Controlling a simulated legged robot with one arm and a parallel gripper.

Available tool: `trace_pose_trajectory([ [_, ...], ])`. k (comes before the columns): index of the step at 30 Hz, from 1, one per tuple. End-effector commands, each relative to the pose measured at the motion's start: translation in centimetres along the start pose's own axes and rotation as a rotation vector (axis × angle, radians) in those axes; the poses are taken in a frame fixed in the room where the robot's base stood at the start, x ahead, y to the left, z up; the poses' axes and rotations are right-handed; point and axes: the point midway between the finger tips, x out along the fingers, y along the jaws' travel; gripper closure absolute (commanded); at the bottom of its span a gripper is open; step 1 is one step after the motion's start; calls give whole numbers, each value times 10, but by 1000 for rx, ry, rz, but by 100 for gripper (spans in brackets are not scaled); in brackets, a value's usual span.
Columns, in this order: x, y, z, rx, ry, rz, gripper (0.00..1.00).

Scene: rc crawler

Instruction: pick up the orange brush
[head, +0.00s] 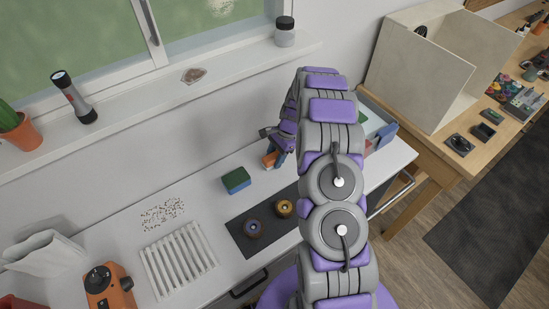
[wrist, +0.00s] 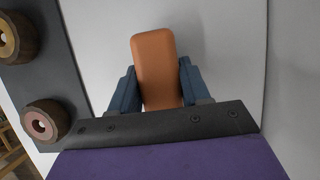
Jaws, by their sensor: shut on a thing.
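The orange brush (wrist: 156,68) shows in the wrist view as an orange block with rounded corners, between the two blue fingers of my gripper (wrist: 158,88). The fingers are shut on its sides. Its lower end is hidden behind the dark edge of my gripper. In the head view, the brush (head: 269,160) is a small orange patch at my gripper (head: 275,153), over the back of the white counter. I cannot tell whether it touches the counter.
A green and blue sponge (head: 236,180) lies left of my gripper. A dark mat (head: 238,226) with two wheels is in front. A white slatted rack (head: 178,262) and an orange device (head: 108,289) stand further left. A windowsill (head: 215,68) runs above the counter.

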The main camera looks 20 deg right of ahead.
Motion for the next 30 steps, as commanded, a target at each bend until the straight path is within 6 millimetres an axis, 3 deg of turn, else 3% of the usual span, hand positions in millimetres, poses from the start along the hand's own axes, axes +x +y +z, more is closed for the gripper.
trace_pose_trajectory([
  [9, -33, 1, 13, 0, 1, -3, 89],
  [17, -35, 44, 13, 4, -1, -2, 89],
  [30, -43, 133, 15, 2, -1, -2, 89],
])
